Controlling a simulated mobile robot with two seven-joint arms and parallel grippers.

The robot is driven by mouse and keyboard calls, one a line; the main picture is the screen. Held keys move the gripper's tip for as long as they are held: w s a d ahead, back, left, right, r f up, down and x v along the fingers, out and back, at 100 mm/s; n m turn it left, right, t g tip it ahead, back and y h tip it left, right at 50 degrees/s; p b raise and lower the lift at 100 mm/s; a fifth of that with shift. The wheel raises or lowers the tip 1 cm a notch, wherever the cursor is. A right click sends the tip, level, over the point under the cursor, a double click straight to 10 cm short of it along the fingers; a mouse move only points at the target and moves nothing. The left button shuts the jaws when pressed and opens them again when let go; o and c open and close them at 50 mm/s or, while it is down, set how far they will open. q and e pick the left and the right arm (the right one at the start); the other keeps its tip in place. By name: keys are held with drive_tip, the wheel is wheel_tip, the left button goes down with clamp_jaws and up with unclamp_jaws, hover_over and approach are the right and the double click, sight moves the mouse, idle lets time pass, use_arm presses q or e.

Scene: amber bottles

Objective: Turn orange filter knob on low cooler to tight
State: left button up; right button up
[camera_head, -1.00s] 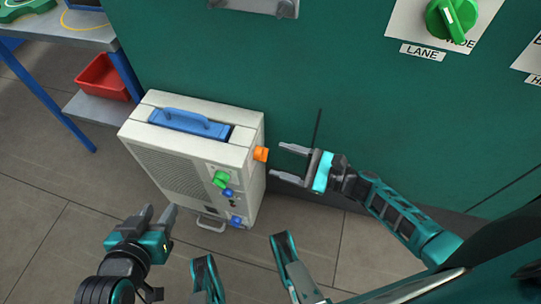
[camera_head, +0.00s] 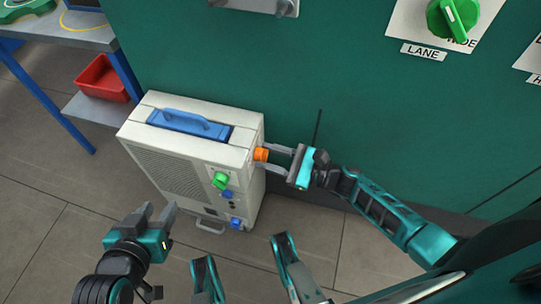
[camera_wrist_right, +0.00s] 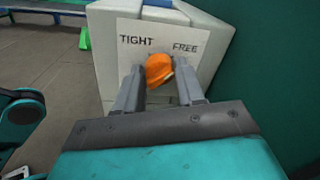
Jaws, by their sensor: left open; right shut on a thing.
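The low cooler (camera_head: 190,150) is a pale box on the floor with a blue handle on top. Its orange filter knob (camera_head: 261,154) sticks out of the right side. Which label the knob points to is unclear. My left gripper (camera_head: 160,215) is open and empty, in front of the cooler.
A green knob (camera_head: 220,181) and blue parts are on the cooler's front. A large green cabinet (camera_head: 330,80) stands behind and to the right, with a green LANE knob (camera_head: 452,18). A table with a red bin (camera_head: 103,78) below is at left. Floor in front is clear.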

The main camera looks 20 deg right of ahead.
drive_tip(key=shift+s, duration=0.1)
drive_tip(key=c, duration=0.3)
drive_tip(key=shift+f+n, duration=0.1)
drive_tip(key=shift+n, duration=0.2)
drive_tip(key=n, duration=0.6)
drive_tip(key=n+y, duration=0.1)
drive_tip(key=n, duration=1.1)
drive_tip(key=shift+f, duration=0.35)
